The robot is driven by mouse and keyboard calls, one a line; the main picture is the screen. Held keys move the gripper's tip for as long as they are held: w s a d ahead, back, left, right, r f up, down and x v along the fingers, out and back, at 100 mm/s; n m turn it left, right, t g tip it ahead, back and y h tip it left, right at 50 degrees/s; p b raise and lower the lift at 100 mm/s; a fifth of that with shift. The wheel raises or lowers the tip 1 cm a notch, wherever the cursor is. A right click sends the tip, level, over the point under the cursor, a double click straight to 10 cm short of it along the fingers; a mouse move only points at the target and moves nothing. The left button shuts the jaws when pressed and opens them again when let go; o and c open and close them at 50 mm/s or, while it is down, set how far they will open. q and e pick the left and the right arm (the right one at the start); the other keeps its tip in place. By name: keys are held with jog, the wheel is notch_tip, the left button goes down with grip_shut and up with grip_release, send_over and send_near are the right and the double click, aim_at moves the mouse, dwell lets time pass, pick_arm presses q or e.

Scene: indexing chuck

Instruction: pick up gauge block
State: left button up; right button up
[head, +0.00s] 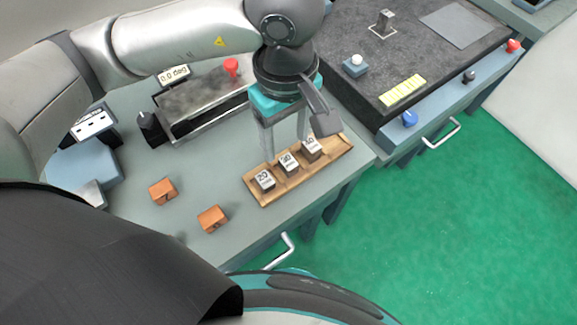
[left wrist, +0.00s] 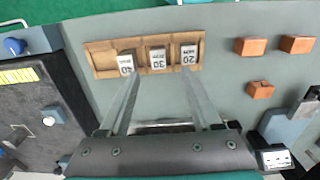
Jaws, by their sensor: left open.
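Three gauge blocks with white labelled tops stand in a row in a wooden tray (head: 270,199) on the bench: block 20 (head: 264,180), block 30 (head: 288,161) and block 40 (head: 312,148). In the left wrist view the tray (left wrist: 102,58) holds block 40 (left wrist: 126,63), block 30 (left wrist: 158,58) and block 20 (left wrist: 189,55). My left gripper (head: 285,149) is open and points down over the back side of the tray. In the left wrist view its empty fingers (left wrist: 163,84) spread to either side of block 30, with no block between them. My right gripper is not in view.
A metal fixture with a red knob (head: 231,66) and a "0.0 deg" display (head: 174,75) stands behind. A dark granite plate (head: 345,75) is at right.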

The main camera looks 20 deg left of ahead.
aim_at(288, 161)
pick_arm(q)
jog(key=shift+f, duration=0.6)
jog(key=f+b, duration=0.2)
jog(key=f, duration=0.3)
jog(key=shift+d, duration=0.2)
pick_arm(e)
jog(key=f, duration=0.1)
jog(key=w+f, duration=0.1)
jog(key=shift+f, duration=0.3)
pick_arm(q)
grip_shut()
